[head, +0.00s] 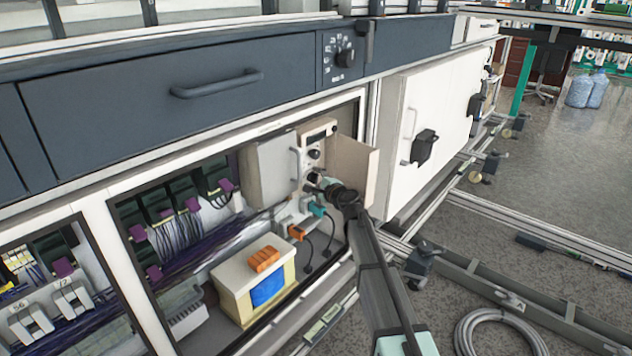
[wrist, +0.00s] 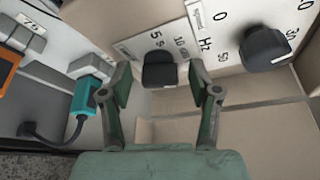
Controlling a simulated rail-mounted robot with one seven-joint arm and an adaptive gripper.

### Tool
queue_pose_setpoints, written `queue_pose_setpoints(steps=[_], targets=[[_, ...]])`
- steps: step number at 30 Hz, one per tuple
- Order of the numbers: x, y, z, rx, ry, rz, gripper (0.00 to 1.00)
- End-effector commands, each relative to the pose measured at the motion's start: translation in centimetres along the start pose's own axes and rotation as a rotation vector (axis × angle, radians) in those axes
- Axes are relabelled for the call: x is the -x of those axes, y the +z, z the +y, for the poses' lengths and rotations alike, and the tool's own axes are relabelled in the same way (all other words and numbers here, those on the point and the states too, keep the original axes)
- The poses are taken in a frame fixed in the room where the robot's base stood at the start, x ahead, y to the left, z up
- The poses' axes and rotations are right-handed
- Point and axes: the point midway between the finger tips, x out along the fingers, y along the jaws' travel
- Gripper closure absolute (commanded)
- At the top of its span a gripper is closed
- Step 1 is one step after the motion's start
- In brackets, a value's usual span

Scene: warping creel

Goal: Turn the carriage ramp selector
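A black selector knob (wrist: 160,74) with a scale marked "5 s 10" is on a light panel in the wrist view; it is likely the ramp selector. My gripper (wrist: 158,82) is open. Its green-padded fingers stand left and right of this knob, with a visible gap on each side. In the head view my gripper (head: 324,184) is at the lower part of the small control box (head: 318,132) inside the cabinet, and it hides most of the lower knob. A second black knob (wrist: 264,48), by a scale marked "Hz", is up and right in the wrist view.
An opened box door (head: 354,168) stands right of the control box, and a grey cover (head: 272,170) stands left. A teal plug (wrist: 86,94) with a dark cable is left of my gripper. A yellow-and-white unit (head: 252,282) sits lower left. A closed drawer (head: 180,95) is above.

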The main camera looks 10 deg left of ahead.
Motion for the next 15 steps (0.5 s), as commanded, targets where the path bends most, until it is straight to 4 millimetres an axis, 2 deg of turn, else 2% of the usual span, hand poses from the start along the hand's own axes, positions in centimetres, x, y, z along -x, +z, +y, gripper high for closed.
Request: queue_pose_setpoints(steps=[10, 15], targets=[[0.3, 0.0, 0.0, 0.000, 0.000, 0.000, 0.35], [1.5, 0.1, 0.1, 0.000, 0.000, 0.000, 0.35]])
